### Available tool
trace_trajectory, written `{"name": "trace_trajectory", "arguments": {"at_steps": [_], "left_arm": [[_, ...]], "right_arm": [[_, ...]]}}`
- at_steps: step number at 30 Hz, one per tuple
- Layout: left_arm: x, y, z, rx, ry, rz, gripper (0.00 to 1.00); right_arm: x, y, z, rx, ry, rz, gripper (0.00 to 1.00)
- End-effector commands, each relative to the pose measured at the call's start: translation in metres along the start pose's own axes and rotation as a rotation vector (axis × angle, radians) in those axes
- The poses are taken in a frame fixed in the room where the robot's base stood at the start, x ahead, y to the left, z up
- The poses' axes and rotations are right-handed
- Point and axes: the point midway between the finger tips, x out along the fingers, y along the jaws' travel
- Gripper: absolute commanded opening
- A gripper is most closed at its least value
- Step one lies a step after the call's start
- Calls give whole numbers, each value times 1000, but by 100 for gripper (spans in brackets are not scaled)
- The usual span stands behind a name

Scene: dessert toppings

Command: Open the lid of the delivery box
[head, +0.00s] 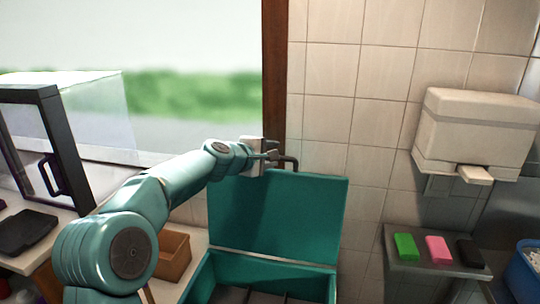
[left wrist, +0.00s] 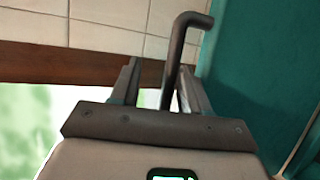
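The teal delivery box (head: 285,273) stands at the lower middle of the head view. Its lid (head: 312,222) is raised, standing up at the back of the box with the interior visible. A dark bent handle (head: 293,164) sits at the lid's top edge; it also shows in the left wrist view (left wrist: 178,48). My left gripper (head: 272,156) is at this handle. In the left wrist view its fingers (left wrist: 158,66) are apart, with the handle between them, nearer the right finger, and a gap on the left. My right gripper is in neither view.
A tiled wall and window frame (head: 274,70) stand close behind the lid. At right are a white dispenser (head: 475,125) and a grey shelf (head: 405,263) with green, pink and black blocks. A brown bin (head: 173,256) and glass-sided case (head: 62,150) are at left.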

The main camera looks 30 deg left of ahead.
Motion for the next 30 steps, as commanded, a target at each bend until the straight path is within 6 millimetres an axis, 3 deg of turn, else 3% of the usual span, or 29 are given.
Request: {"name": "trace_trajectory", "arguments": {"at_steps": [9, 13, 24, 30], "left_arm": [[-2, 0, -2, 2, 4, 2, 42], [-16, -1, -3, 4, 5, 3, 42], [-110, -2, -2, 4, 8, 5, 42], [-147, -1, -2, 2, 6, 2, 42]], "right_arm": [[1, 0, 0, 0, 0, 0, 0], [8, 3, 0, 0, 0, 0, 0], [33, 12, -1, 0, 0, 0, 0], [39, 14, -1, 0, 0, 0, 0]]}}
